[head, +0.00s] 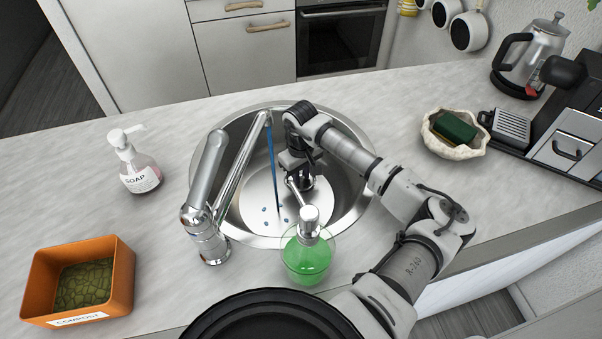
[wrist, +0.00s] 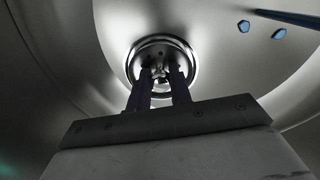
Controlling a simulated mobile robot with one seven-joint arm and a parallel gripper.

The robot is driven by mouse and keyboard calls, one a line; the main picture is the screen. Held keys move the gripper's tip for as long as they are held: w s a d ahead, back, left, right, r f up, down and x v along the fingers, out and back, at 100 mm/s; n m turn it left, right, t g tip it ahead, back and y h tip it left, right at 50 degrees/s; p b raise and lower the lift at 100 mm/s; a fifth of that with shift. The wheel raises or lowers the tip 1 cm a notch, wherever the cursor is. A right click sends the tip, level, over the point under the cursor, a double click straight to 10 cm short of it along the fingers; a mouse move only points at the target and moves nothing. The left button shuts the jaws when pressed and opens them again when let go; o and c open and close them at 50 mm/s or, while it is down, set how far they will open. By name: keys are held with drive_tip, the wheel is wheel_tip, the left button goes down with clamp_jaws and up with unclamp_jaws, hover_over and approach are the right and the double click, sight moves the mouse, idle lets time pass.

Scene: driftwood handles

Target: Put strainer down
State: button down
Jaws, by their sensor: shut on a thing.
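The round metal strainer (wrist: 161,46) shows in the wrist view at the bottom of the sink bowl, around the drain. My gripper (wrist: 161,72) has its two dark fingers close together over its middle, shut on it. I cannot tell whether it sits in the drain or is held just above it. In the head view my gripper (head: 299,190) points down inside the round steel sink (head: 353,205). My arm and the green bottle hide the strainer there.
Blue water (head: 273,165) runs from the faucet (head: 207,205) left of my gripper. A green soap bottle (head: 306,258) stands at the sink's near rim. A soap dispenser (head: 138,170) and compost box (head: 120,280) stand left; a shell dish with sponge (head: 440,148) is right.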

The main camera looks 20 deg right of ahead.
sight(301, 175)
drive_tip(key=shift+f, duration=0.2)
drive_tip(key=c, duration=1.3)
unclamp_jaws()
drive_tip(key=shift+r, duration=0.1)
drive_tip(key=shift+r+p, duration=0.45)
drive_tip(key=shift+p, duration=0.1)
drive_tip(key=shift+w+r+b, duration=0.1)
drive_tip(key=shift+r+b, duration=0.25)
drive_tip(key=shift+b, duration=0.25)
wheel_tip(301, 175, up, 11)
drive_tip(key=b, duration=0.3)
drive_tip(key=shift+f, duration=0.1)
